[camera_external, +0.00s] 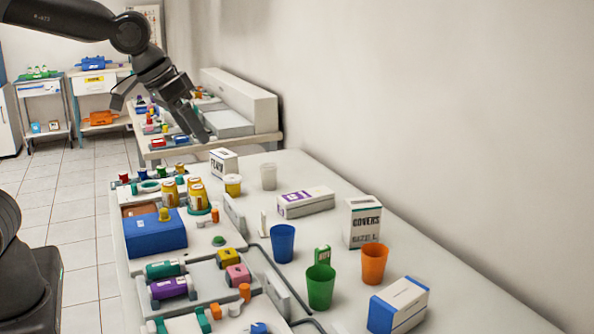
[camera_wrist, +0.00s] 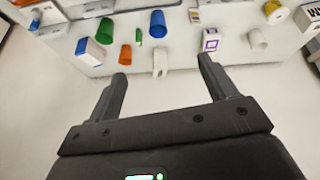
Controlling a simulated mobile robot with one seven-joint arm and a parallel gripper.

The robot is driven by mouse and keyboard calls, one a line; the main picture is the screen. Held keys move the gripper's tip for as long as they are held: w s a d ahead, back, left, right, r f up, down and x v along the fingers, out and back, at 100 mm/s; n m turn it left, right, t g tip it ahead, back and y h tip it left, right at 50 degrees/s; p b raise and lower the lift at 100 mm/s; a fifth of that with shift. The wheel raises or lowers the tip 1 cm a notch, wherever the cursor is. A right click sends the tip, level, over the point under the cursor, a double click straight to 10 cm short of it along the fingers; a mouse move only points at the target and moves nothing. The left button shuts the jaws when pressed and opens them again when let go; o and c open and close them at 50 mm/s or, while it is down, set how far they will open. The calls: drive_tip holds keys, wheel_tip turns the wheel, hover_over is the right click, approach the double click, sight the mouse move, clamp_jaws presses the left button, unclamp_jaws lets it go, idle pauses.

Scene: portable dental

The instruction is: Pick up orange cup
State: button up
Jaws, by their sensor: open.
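The orange cup (camera_external: 374,264) stands upright on the white table, right of the green cup (camera_external: 320,287) and in front of a white covers box (camera_external: 362,221). In the wrist view the orange cup (camera_wrist: 125,55) shows beyond my left fingertip, and nothing covers most of it. My gripper (camera_external: 204,130) is high above the far end of the table, well away from the cup. Its two fingers (camera_wrist: 164,68) are spread with nothing between them.
A blue cup (camera_external: 283,243) stands left of the orange cup, and a blue-and-white box (camera_external: 398,306) stands in front of it. Trays with several bottles fill the table's left side. A wall runs along the right.

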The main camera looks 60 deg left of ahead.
drive_tip(key=w+d+f, duration=0.3)
drive_tip(key=w+d, duration=0.1)
drive_tip(key=w, duration=0.5)
drive_tip(key=t+y, duration=0.1)
approach(375, 253)
drive_tip(key=shift+w+d+f+n, duration=0.15)
drive_tip(key=shift+w+d+f, duration=0.1)
drive_tip(key=shift+d+f, duration=0.3)
drive_tip(key=shift+w+d+f+n, duration=0.15)
drive_tip(key=shift+w+d+f, duration=0.15)
drive_tip(key=shift+d+f, duration=0.25)
drive_tip(key=shift+a+x, duration=0.15)
drive_tip(key=shift+x, duration=1.25)
drive_tip(key=shift+a+x, duration=0.2)
drive_tip(key=shift+x, duration=1.25)
drive_tip(key=shift+s, duration=0.2)
drive_tip(key=shift+c, duration=0.2)
drive_tip(key=c, duration=1)
